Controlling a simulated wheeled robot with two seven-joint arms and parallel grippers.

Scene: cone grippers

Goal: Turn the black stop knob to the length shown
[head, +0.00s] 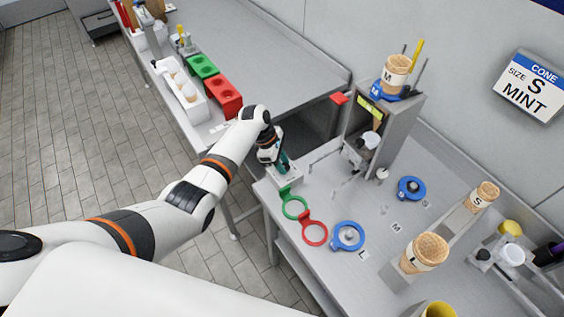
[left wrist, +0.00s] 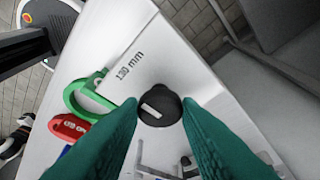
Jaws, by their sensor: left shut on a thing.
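The black stop knob (left wrist: 152,113) with a white pointer mark sits between my teal fingertips in the left wrist view. My left gripper (left wrist: 161,106) is shut on it, one finger on each side. A printed "130 mm" (left wrist: 130,64) shows beside the knob on a pale surface. In the head view my left gripper (head: 283,166) points down at the left corner of the near table, and its hand hides the knob there. My right gripper is in neither view.
Green (head: 294,206) and red (head: 314,232) rings stick out along the table's left edge, with a blue ring (head: 348,236) beside them. A grey dispenser (head: 396,125) stands behind. Cones stand at the right.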

